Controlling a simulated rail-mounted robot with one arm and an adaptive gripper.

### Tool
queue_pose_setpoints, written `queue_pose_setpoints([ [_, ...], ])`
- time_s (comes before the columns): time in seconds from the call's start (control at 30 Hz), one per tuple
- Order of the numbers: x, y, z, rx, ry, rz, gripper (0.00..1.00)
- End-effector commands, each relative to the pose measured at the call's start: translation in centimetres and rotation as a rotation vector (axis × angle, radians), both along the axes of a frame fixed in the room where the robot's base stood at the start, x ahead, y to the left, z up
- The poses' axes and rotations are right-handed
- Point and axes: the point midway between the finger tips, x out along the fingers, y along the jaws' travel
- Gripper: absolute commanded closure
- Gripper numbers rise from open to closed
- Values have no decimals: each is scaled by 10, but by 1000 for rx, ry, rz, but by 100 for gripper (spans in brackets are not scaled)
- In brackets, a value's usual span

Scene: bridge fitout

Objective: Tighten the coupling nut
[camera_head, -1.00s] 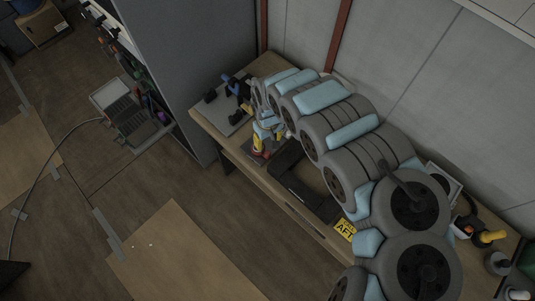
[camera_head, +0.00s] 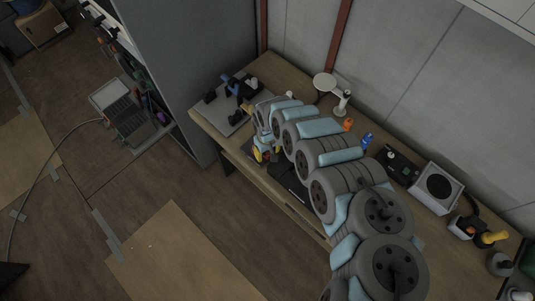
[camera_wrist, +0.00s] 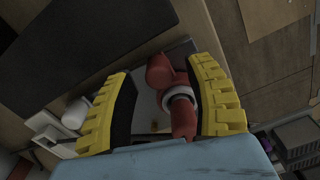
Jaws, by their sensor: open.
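A red pipe fitting (camera_wrist: 160,70) shows in the wrist view, with a pale ring (camera_wrist: 178,95), which looks like the coupling nut, around its red pipe. My gripper (camera_wrist: 161,70) is open, with one yellow-padded finger on each side of the fitting. The ring lies between the fingers, closer to the right one. I see no clear contact, and the depth between pads and ring cannot be told. In the head view my gripper (camera_head: 264,153) is low over the front edge of the bench, and my arm hides most of the fitting there.
The wooden bench (camera_head: 216,127) runs along the wall. A grey plate with blue and black parts (camera_head: 236,104) lies left of my gripper. Behind my arm stand a white stand (camera_head: 343,102), a blue item (camera_head: 367,141) and a boxed round unit (camera_head: 438,186). A grey partition (camera_head: 195,70) stands at left.

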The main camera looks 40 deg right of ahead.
Motion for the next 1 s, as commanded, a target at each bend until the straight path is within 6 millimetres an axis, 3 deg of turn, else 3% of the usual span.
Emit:
queue_pose_setpoints([
  [0.3,-1,0,-16,-1,1,-2,47],
  [0.7,-1,-1,-18,-3,1,-2,47],
  [0.77,-1,-1,-18,-3,1,-2,61],
  [0.9,-1,-1,-18,-3,1,-2,100],
  [1.0,-1,-1,-18,-3,1,-2,100],
])
